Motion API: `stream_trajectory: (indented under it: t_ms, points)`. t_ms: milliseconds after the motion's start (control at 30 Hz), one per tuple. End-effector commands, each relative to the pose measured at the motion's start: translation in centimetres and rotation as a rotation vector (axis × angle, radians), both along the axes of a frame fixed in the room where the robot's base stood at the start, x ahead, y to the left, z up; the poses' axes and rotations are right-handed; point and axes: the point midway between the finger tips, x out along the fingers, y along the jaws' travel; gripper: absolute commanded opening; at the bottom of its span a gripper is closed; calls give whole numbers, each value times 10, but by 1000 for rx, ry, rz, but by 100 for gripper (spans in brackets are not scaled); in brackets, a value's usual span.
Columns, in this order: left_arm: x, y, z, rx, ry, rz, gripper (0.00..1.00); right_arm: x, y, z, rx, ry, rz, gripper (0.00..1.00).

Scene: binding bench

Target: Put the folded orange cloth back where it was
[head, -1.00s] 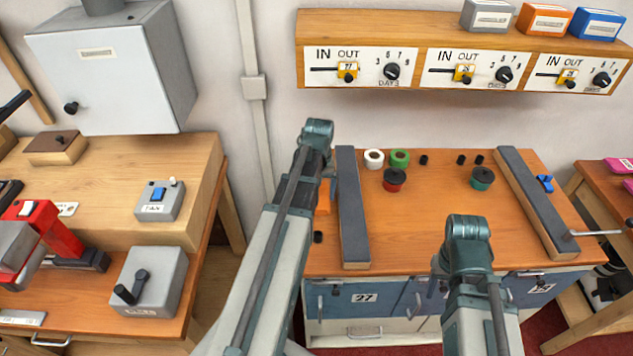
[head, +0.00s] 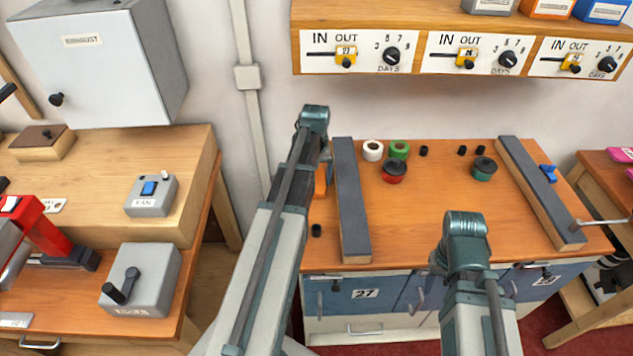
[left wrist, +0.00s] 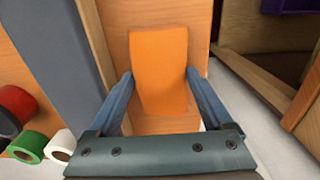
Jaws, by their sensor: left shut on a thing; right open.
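The folded orange cloth (left wrist: 160,70) stands out in the left wrist view, between the two blue fingers of my left gripper (left wrist: 159,76), which is shut on it. In the head view only a sliver of the cloth (head: 320,183) shows beside my left arm, at the left edge of the orange-brown bench top (head: 430,220), left of a long dark-topped bar (head: 351,200). Whether the cloth touches the bench is unclear. My right gripper (head: 466,245) is over the bench's front edge, apart from the cloth; its fingers are hidden in the head view.
Green (head: 398,149) and white (head: 372,150) rolls and two dark-lidded round pots stand between the two long bars. Day dials (head: 391,55) hang on the shelf above. A second bench with a grey lever box (head: 140,280) stands left. Mid-bench is mostly clear.

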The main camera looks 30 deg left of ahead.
Motion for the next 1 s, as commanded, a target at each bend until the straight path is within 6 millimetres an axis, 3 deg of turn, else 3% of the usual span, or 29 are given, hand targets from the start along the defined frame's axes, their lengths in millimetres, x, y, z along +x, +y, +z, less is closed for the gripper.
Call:
stream_trajectory:
  t_ms: [267,300,400,767,1000]
  points:
    - [0,0,-2,0,0,0,39,0,0,-3,0,0,0,50]
    - [0,0,-3,0,0,0,86,0,0,-3,0,0,0,50]
    - [0,0,-1,0,0,0,100,0,0,-1,0,0,0,50]
    - [0,0,2,0,0,0,100,0,0,2,0,0,0,50]
    - [0,0,22,0,0,0,100,0,0,22,0,0,0,50]
